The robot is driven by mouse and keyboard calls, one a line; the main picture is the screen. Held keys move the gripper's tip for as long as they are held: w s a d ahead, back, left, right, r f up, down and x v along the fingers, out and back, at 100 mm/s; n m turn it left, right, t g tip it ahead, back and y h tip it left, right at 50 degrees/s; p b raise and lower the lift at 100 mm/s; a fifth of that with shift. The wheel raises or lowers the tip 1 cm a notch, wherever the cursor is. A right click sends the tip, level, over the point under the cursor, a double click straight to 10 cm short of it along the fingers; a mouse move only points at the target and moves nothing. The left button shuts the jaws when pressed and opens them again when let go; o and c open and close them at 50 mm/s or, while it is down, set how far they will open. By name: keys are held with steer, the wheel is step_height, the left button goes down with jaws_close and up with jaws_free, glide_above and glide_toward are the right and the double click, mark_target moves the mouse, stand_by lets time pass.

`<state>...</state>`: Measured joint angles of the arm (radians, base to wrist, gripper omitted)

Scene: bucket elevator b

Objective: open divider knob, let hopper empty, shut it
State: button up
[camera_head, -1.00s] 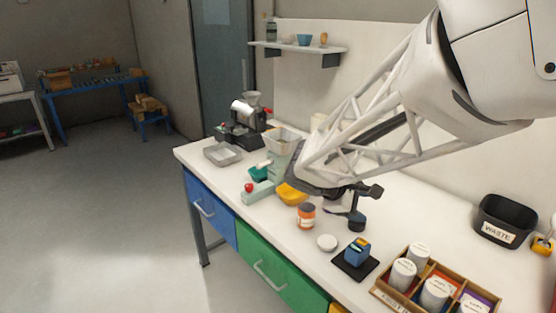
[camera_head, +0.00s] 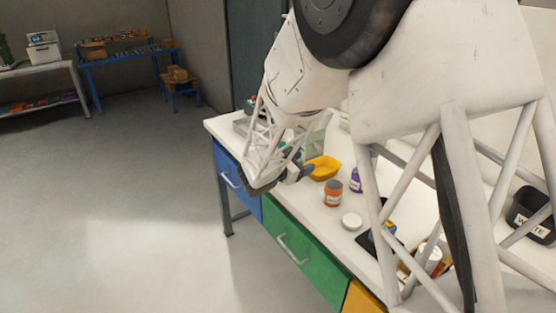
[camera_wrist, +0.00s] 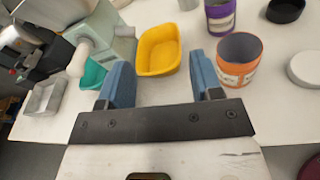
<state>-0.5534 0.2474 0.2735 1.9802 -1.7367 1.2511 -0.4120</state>
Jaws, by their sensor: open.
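The pale grey-green machine (camera_head: 316,143) is mostly hidden behind my arm in the head view. In the wrist view its body (camera_wrist: 118,40) stands at upper left, with a pale rounded knob or handle (camera_wrist: 78,60) jutting toward me. I cannot tell for certain that this is the divider knob, and the hopper's contents do not show. My gripper (camera_wrist: 163,82) is open and empty, its blue fingers apart, right of the knob and not touching it. It also shows in the head view (camera_head: 300,173), above the bench's front edge.
A yellow scoop-like tray (camera_wrist: 158,50) lies just beyond my fingers, with an orange jar (camera_wrist: 240,62) and a purple jar (camera_wrist: 220,16) to its right. A teal cup (camera_wrist: 94,74) and metal tray (camera_wrist: 44,96) are at left.

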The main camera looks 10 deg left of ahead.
steer(key=w+a+f+n+t+y, duration=0.1)
steer(key=a+f+n+t, duration=0.1)
steer(key=a, duration=0.4)
steer(key=w+a+f+n+t+y, duration=0.2)
steer(key=a+f+n, duration=0.2)
steer(key=a, duration=0.3)
steer(key=shift+f+y, duration=0.3)
steer(key=shift+f, duration=0.1)
steer(key=shift+x, duration=3.9)
steer(key=shift+r, duration=0.1)
steer(key=c, duration=0.9)
